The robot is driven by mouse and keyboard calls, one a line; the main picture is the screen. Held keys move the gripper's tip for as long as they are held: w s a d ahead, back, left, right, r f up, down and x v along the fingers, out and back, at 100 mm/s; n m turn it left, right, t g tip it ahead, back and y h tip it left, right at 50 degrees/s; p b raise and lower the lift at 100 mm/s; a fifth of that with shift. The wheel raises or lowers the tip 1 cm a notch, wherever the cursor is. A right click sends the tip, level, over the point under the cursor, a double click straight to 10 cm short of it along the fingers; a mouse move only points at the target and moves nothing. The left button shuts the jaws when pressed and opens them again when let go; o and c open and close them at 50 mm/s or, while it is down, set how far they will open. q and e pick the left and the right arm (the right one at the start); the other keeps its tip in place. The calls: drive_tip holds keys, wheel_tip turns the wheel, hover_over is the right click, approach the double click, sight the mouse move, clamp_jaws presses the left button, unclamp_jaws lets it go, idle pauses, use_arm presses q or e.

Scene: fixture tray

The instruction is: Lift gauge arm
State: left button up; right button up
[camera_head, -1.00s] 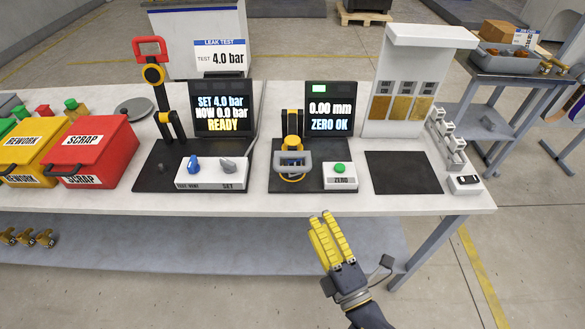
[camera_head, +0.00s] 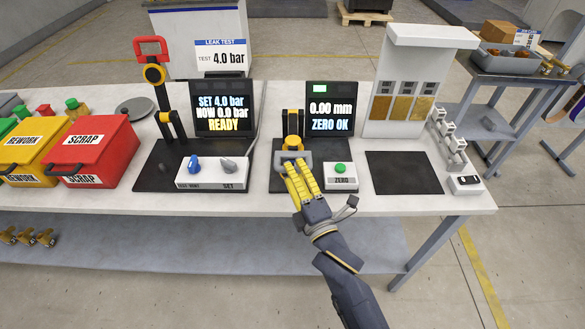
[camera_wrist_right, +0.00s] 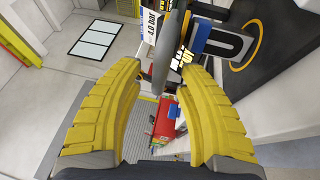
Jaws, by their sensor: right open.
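The gauge (camera_head: 331,108) stands mid-table, its screen reading "0.00 mm ZERO OK". Its arm (camera_head: 292,143) has a yellow and black joint and a grey handle at the front, now partly hidden by my right gripper (camera_head: 298,171). My right gripper reaches in from the front with its yellow fingers at the handle. In the right wrist view a grey bar (camera_wrist_right: 167,55), which looks like the handle, lies between the two open fingers (camera_wrist_right: 166,72). A gap shows on the left; contact on the right is unclear. My left gripper is not in view.
A white box with a green ZERO button (camera_head: 340,172) sits just right of my fingers. The leak test control box (camera_head: 212,172) and its red-handled lever (camera_head: 150,48) stand left. A dark mat (camera_head: 403,173) lies right. Red and yellow bins (camera_head: 95,148) are at far left.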

drive_tip(key=shift+w+a+r, duration=0.1)
drive_tip(key=shift+w+a, duration=0.15)
drive_tip(key=shift+w, duration=0.4)
clamp_jaws()
